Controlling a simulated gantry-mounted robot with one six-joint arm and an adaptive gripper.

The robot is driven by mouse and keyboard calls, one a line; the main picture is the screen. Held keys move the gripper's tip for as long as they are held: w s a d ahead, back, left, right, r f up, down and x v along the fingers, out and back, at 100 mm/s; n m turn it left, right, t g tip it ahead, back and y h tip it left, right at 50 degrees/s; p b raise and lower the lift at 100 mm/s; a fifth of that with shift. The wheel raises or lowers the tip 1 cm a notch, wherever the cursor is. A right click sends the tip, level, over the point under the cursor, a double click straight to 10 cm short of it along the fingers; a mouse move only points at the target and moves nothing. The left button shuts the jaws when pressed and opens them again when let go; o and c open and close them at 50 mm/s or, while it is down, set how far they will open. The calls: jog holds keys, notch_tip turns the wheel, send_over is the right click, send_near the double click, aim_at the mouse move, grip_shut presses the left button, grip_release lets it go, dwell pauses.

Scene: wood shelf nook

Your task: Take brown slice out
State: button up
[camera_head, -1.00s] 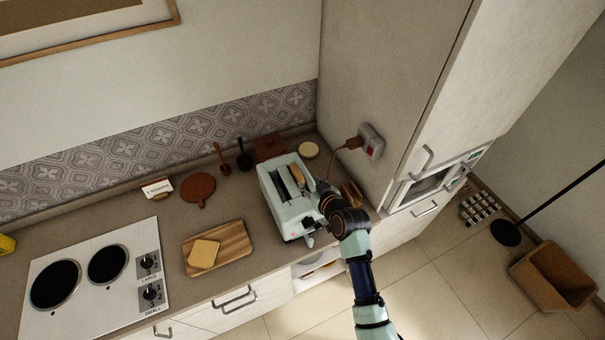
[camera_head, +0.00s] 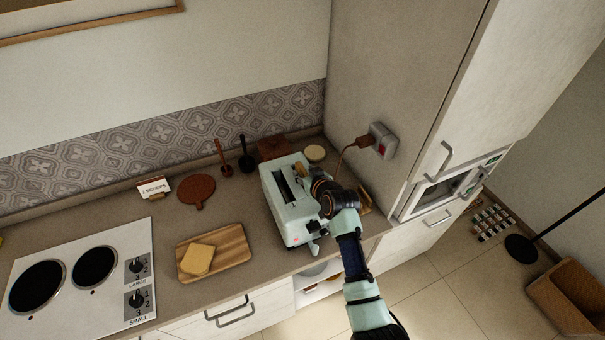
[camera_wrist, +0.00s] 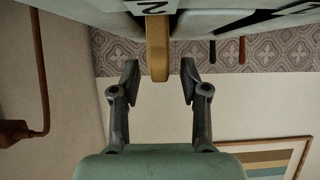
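The pale green toaster (camera_head: 273,192) stands on the counter. The brown slice (camera_head: 301,169) sticks up from its right slot, partly hidden by my wrist in the head view. In the wrist view, which looks upside down, the slice (camera_wrist: 158,48) shows edge-on, hanging from the toaster at the top. My gripper (camera_wrist: 159,80) is open, with one finger on each side of the slice's free end and a visible gap on both sides. A yellowish bread slice (camera_head: 197,260) lies on a wooden board (camera_head: 233,240) left of the toaster.
A two-plate hob (camera_head: 90,270) is at the left. A round brown board (camera_head: 196,191), dark utensils and a brown box (camera_head: 272,148) stand along the back wall. A plug with a cord (camera_head: 381,140) is on the tall cabinet close to the right.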

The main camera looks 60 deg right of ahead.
jog(key=c, duration=0.7)
notch_tip(320, 180, up, 10)
jog(key=p, duration=0.7)
jog(key=shift+f+p, duration=0.25)
jog(key=shift+p, duration=0.15)
jog(key=shift+c, duration=0.2)
jog(key=shift+f, duration=0.25)
